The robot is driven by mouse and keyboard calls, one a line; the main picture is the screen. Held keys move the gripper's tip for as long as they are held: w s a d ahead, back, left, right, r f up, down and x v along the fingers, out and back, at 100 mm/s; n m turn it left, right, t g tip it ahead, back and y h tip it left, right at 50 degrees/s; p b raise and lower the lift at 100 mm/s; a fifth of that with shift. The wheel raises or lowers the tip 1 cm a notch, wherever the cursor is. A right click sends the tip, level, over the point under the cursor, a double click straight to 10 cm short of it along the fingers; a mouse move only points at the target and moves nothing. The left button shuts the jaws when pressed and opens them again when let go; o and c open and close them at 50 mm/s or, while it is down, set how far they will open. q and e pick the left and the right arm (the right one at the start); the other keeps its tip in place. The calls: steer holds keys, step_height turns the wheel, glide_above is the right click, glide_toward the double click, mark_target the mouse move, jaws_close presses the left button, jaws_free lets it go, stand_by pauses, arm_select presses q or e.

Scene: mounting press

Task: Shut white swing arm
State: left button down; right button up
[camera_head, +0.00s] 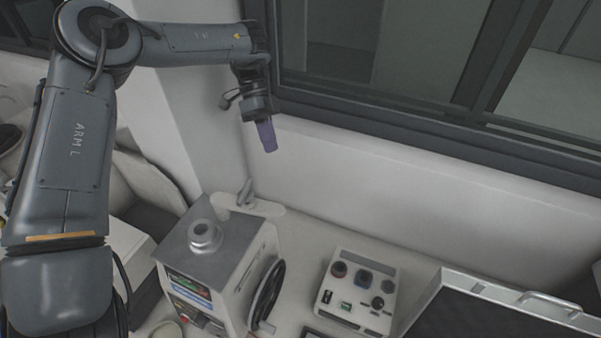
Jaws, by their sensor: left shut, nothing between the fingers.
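The mounting press (215,240) stands on the bench at the lower middle of the head view, with a round metal collar (205,236) on its grey top. The white swing arm (248,205) lies at the back edge of the press and points out to the right, with a grey handle or knob standing on it. It is swung away from the collar. My left gripper (269,136) is above and behind the swing arm, near the wall, with its purple fingertips pointing down. It is shut and empty, clear of the press. My right gripper is out of view.
A black handwheel (266,295) is on the press's right side. A control box (356,293) with knobs and buttons stands right of it. An open case (500,308) with dark lining is at the lower right. A wall and dark window frame (420,138) bound the back.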

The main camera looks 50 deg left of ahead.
mark_target(248, 205)
arm_select(q)
steer(key=s+d+f+p, duration=0.3)
steer(key=d+f, duration=0.5)
steer(key=shift+s+d+p, duration=0.2)
steer(key=shift+s+p, duration=0.1)
steer(key=shift+s, duration=0.1)
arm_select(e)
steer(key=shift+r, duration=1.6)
arm_select(q)
steer(key=shift+f, duration=0.1)
